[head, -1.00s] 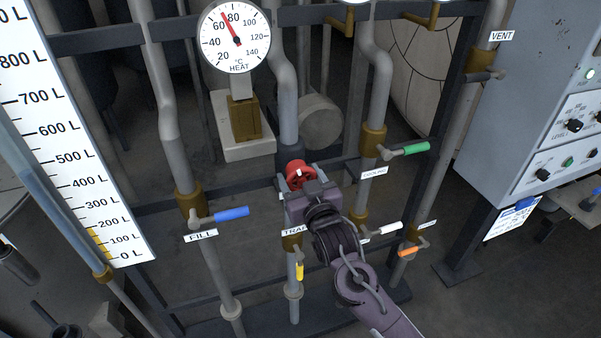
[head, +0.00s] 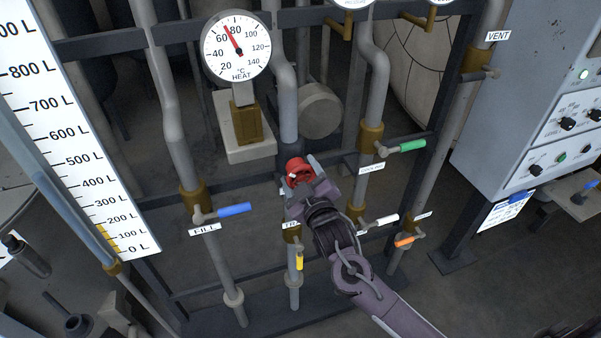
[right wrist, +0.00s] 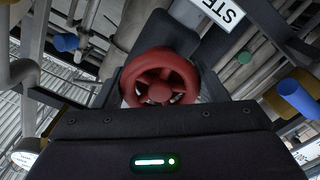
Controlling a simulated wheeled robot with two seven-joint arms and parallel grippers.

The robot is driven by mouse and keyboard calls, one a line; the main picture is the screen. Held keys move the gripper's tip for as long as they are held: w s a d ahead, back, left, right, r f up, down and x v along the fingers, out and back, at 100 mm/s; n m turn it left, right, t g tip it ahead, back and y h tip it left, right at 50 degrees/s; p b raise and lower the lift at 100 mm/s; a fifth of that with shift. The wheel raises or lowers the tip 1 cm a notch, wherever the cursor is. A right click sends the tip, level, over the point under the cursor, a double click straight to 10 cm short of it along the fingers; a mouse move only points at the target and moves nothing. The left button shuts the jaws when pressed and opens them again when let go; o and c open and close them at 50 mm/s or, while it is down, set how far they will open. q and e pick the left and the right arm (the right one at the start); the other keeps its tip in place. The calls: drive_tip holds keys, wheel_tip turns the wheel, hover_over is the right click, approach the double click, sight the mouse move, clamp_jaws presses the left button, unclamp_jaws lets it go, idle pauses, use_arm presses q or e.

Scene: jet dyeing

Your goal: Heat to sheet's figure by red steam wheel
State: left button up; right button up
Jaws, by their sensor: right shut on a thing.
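The red steam wheel (head: 297,170) is on the middle pipe, below the heat gauge. My right gripper (head: 301,181) is shut on its rim. In the right wrist view the spoked red wheel (right wrist: 160,80) sits between the dark fingers, above the gripper body. The round heat gauge (head: 252,62) has its red needle between 60 and 80 °C, near 70. A white sheet (head: 503,212) with a blue top hangs under the control box; its figures are too small to read. My left gripper is not in view.
The fill valve's blue lever (head: 235,209) is left of the wheel. The green lever (head: 413,146) is to its right. Yellow (head: 299,260), white (head: 387,219) and orange (head: 404,240) levers sit low near my right arm. The control box (head: 520,110) stands right.

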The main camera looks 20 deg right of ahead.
idle(0.4)
drive_tip(key=o, duration=1)
drive_tip(key=shift+s+d+b, duration=0.1)
drive_tip(key=shift+s+b, duration=0.85)
drive_tip(key=shift+s, duration=3)
